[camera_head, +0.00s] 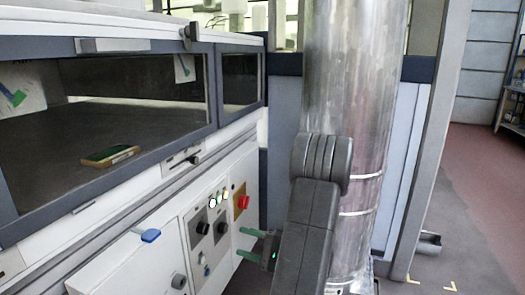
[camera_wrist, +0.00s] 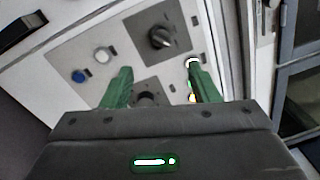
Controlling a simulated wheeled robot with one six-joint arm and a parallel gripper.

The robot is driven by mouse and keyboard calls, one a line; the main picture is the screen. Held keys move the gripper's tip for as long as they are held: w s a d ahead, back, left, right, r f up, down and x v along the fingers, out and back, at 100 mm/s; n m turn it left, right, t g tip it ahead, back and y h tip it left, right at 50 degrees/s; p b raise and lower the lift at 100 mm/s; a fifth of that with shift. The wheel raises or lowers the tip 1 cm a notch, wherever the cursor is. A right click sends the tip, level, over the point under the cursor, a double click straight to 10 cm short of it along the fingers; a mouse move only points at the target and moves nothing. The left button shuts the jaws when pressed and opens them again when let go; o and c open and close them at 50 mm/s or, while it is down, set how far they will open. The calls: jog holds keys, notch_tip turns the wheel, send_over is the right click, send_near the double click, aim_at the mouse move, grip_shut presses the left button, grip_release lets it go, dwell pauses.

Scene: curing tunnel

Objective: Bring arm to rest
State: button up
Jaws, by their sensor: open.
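My gripper (camera_head: 248,244) is in front of the white control panel of the curing tunnel, low at the middle of the head view. Its two green fingers point left toward the panel and stand apart, with nothing between them. In the wrist view my gripper (camera_wrist: 160,88) faces the panel, its fingers spread on either side of a dark knob (camera_wrist: 148,99). A second dark knob (camera_wrist: 160,38) sits beyond it. I cannot tell whether a fingertip touches the panel. My dark grey arm reaches down from the upper right of the gripper.
The tunnel's window (camera_head: 100,125) shows a green-topped block (camera_head: 110,156) inside. A large metal duct (camera_head: 350,80) stands behind my arm. Floor is open at right.

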jog(key=w+a+n, duration=0.2)
jog(key=a+n, duration=0.4)
jog(key=n, duration=0.4)
jog(key=w+a+n+g+b, duration=0.1)
jog(key=a+n, duration=0.4)
jog(key=n, duration=0.5)
jog(key=shift+w+a+r, duration=0.4)
jog(key=shift+w+r, duration=0.05)
jog(key=shift+w, duration=0.4)
jog(key=shift+f+n+b, duration=0.1)
jog(key=shift+n+b, duration=0.2)
